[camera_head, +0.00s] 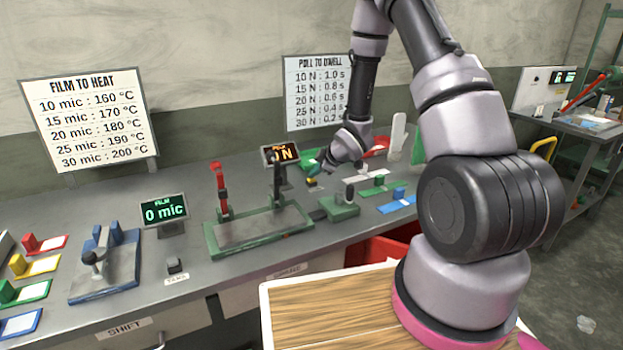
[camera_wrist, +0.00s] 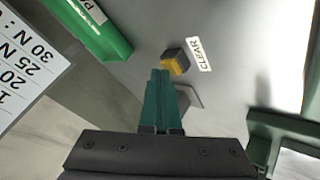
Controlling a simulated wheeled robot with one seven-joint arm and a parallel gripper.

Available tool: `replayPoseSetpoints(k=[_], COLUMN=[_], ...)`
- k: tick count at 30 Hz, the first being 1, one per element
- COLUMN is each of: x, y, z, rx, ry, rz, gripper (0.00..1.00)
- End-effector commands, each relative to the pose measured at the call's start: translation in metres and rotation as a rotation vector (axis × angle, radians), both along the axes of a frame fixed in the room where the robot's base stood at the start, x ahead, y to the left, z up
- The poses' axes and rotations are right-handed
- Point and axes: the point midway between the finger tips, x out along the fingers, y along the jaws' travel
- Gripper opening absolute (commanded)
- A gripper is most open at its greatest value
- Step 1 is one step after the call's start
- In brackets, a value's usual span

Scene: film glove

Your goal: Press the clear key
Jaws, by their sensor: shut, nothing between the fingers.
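The clear key is a small dark block with a yellow face (camera_wrist: 174,65), beside a white CLEAR label (camera_wrist: 199,54) on the grey bench. In the head view the key (camera_head: 312,183) is small, just below my fingertips. My gripper (camera_wrist: 160,73) has teal fingers shut together with nothing between them. In the wrist view the tips are close to the key's yellow side; I cannot tell whether they touch it. In the head view my gripper (camera_head: 315,173) points down and left at the bench, and its wrist hides part of the back.
A green fixture (camera_head: 258,240) with a red clamp (camera_head: 220,190) and an orange display (camera_head: 280,154) stands left of the key. A green block (camera_wrist: 92,28) and a green-framed device (camera_wrist: 280,135) flank my fingers. A film display (camera_head: 164,212) reads 0 mic.

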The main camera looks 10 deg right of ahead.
Motion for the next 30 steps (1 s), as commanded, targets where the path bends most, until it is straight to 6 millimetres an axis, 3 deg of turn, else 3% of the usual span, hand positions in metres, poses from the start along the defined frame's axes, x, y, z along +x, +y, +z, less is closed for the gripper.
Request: replayPoseSetpoints(k=[12, 23, 30], x=[-0.001, 0.000, 0.000], y=[0.000, 0.000, 0.000], z=[0.017, 0.020, 0.043], rx=[0.000, 0.000, 0.000], ry=[0.001, 0.000, -0.002], rz=[-0.001, 0.000, 0.000], gripper=[0.00, 0.00, 0.00])
